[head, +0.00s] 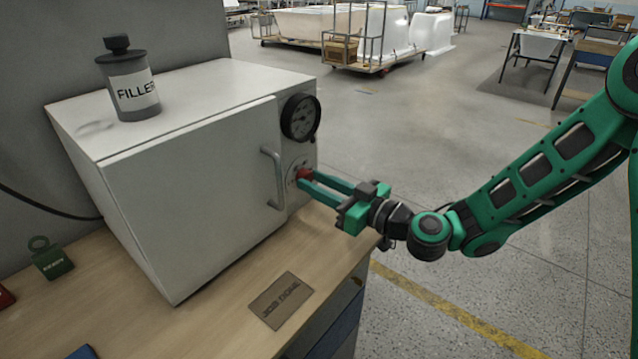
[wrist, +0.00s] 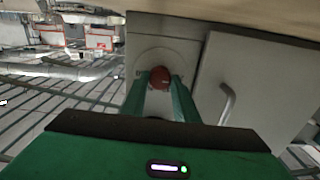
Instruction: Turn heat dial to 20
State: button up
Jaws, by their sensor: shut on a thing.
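The heat dial is a small red knob (head: 303,173) on the front of a white oven-like box (head: 190,200), below a round black gauge (head: 300,117) and right of the door handle. My green gripper (head: 308,180) reaches in from the right and is shut on the red knob. In the wrist view the knob (wrist: 160,77) sits between my two fingertips (wrist: 160,88), on a pale round plate with faint markings. The markings are too small and partly hidden to read, so the dial's setting cannot be told.
The vertical door handle (head: 272,178) stands close left of my fingers. A grey FILLER canister (head: 133,85) stands on the box. The floor to the right is open.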

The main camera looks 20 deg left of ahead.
jog(key=shift+w+d+f, duration=0.2)
jog(key=shift+w, duration=0.05)
dwell(0.3)
jog(key=o, duration=1.1)
jog(key=shift+c, duration=0.2)
jog(key=shift+a, duration=0.1)
jog(key=shift+s+r, duration=0.1)
